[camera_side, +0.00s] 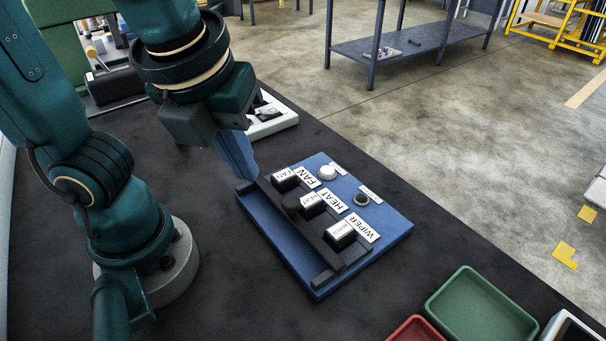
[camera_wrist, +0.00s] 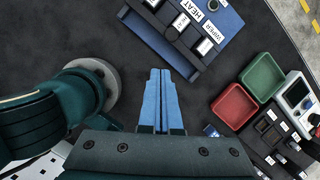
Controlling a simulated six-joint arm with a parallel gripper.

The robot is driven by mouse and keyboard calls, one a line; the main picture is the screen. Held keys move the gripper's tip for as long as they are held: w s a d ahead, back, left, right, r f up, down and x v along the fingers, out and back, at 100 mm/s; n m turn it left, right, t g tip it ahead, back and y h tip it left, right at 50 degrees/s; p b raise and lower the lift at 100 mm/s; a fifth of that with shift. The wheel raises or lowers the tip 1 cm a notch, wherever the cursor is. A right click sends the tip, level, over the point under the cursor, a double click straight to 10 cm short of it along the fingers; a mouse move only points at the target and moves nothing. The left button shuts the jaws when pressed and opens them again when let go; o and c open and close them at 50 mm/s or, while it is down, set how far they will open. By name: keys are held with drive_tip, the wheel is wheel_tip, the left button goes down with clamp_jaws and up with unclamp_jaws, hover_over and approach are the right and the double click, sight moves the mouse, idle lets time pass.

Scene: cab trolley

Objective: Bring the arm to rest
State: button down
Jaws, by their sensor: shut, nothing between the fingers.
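My gripper (camera_side: 240,160) hangs over the dark table, just past the back left edge of the blue switch panel in the side view. Its blue fingers are together with nothing between them. In the wrist view the closed fingers (camera_wrist: 160,75) point at bare dark tabletop, with the panel (camera_wrist: 225,22) beyond and to the right. The blue panel (camera_side: 313,283) carries switches labelled FAN, HEAT and WIPER, a white knob (camera_side: 327,172) and a dark knob (camera_side: 361,199). From these views I cannot tell the exact height of the fingertips.
A green tray (camera_side: 481,308) and a red tray (camera_side: 416,331) lie at the front right. A white device (camera_side: 272,122) sits behind my gripper. Dark tabletop (camera_side: 210,290) is clear left of the panel. A blue-grey shelf rack (camera_side: 400,50) stands on the floor beyond.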

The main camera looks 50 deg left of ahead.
drive_tip(key=a+n, duration=0.1)
drive_tip(key=n, duration=0.8)
drive_tip(key=w+a+f+n+t+h, duration=0.1)
drive_tip(key=a+n, duration=0.1)
drive_tip(key=n, duration=0.8)
drive_tip(key=a+f+n+t, duration=0.1)
drive_tip(key=a+n, duration=0.1)
drive_tip(key=n, duration=0.7)
drive_tip(key=shift+w+a+f+n+h, duration=0.1)
drive_tip(key=shift+w+n+h, duration=0.15)
drive_tip(key=shift+n+h, duration=0.05)
